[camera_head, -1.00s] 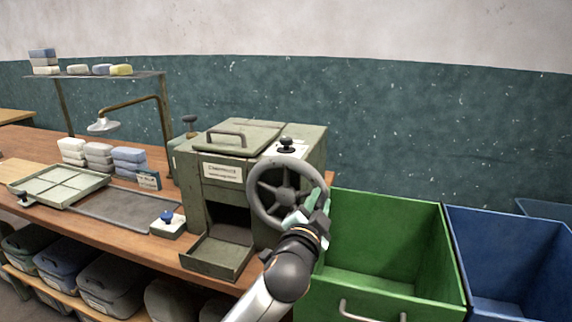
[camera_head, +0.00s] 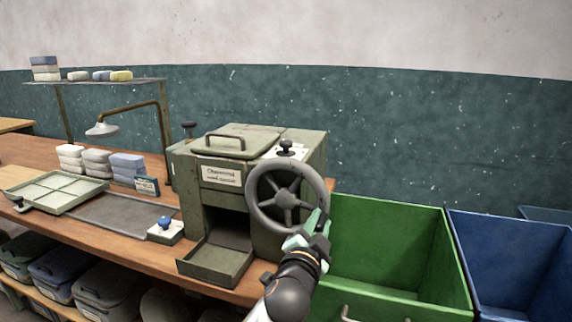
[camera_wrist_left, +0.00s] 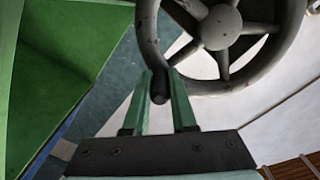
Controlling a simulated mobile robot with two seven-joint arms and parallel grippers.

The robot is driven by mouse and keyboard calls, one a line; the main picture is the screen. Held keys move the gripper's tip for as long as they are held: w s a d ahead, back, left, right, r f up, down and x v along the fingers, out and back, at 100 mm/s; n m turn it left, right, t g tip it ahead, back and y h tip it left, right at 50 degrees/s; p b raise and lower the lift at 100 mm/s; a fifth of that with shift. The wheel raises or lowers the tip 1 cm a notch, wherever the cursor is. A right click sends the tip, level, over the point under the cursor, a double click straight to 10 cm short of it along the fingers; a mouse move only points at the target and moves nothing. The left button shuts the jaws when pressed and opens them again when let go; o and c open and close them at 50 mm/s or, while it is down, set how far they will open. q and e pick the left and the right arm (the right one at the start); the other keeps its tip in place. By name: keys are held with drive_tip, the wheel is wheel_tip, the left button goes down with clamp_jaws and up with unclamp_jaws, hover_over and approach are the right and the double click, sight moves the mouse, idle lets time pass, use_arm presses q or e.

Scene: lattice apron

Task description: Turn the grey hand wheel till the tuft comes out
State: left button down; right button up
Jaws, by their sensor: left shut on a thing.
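The grey hand wheel (camera_head: 286,199) is on the front right of a grey-green machine (camera_head: 222,172). My left gripper (camera_head: 306,232) is at the wheel's lower right rim. In the left wrist view the wheel (camera_wrist_left: 221,27) fills the upper right, and the green fingers of my left gripper (camera_wrist_left: 161,92) are shut on its dark handle peg (camera_wrist_left: 159,86). The machine's open chute tray (camera_head: 216,262) looks empty. No tuft shows in either view; the inside of the machine's opening is dark. My right gripper is out of view.
A green bin (camera_head: 385,245) stands close to the right of the wheel, with a blue bin (camera_head: 515,255) beyond it. A blue-knobbed box (camera_head: 166,229), a divided tray (camera_head: 58,192) and stacked blocks (camera_head: 98,160) are on the bench at left.

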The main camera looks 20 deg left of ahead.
use_arm(q)
drive_tip(key=f, duration=0.1)
drive_tip(key=a+f, duration=0.1)
drive_tip(key=shift+f+b, duration=0.4)
drive_tip(key=a+f, duration=0.1)
drive_tip(key=a+f+b, duration=0.1)
drive_tip(key=shift+a+f, duration=0.15)
drive_tip(key=shift+f, duration=0.2)
drive_tip(key=shift+a, duration=0.15)
